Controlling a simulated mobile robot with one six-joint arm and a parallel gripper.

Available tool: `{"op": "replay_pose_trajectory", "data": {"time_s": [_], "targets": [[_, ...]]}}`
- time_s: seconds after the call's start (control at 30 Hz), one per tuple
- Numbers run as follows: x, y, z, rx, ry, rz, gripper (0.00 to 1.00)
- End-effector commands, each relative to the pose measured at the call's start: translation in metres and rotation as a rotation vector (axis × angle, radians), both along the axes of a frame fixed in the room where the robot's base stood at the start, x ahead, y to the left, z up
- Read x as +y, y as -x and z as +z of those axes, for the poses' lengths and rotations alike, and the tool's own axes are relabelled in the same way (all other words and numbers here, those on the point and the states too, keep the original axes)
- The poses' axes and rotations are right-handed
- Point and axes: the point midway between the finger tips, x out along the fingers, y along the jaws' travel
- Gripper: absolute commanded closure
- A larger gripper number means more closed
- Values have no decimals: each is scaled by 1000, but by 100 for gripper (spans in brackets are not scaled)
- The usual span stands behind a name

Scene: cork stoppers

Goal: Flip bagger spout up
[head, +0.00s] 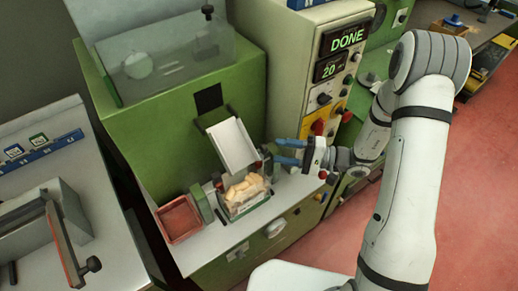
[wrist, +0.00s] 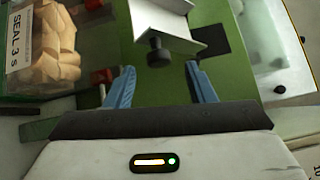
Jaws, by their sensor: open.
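In the wrist view my gripper (wrist: 160,70) is open and empty, with the knob between and just ahead of the fingertips. I cannot tell its depth from the knob.
A cream cabinet with a display (head: 343,40) reading DONE and 20 stands behind my gripper. A red tray (head: 179,219) sits left of the bag. In the wrist view the bag (wrist: 45,45), labelled SEAL 3 s, and a red part (wrist: 101,76) lie close to the left finger.

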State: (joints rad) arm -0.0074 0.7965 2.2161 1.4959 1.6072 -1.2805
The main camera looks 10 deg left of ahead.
Motion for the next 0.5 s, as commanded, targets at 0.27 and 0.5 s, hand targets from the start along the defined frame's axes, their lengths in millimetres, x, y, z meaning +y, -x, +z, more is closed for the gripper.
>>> {"op": "replay_pose_trajectory", "data": {"time_s": [0.27,0.5], "targets": [[30,1,-1,-2,-11,-10,51],[65,3,0,-2,-8,-12,51]]}}
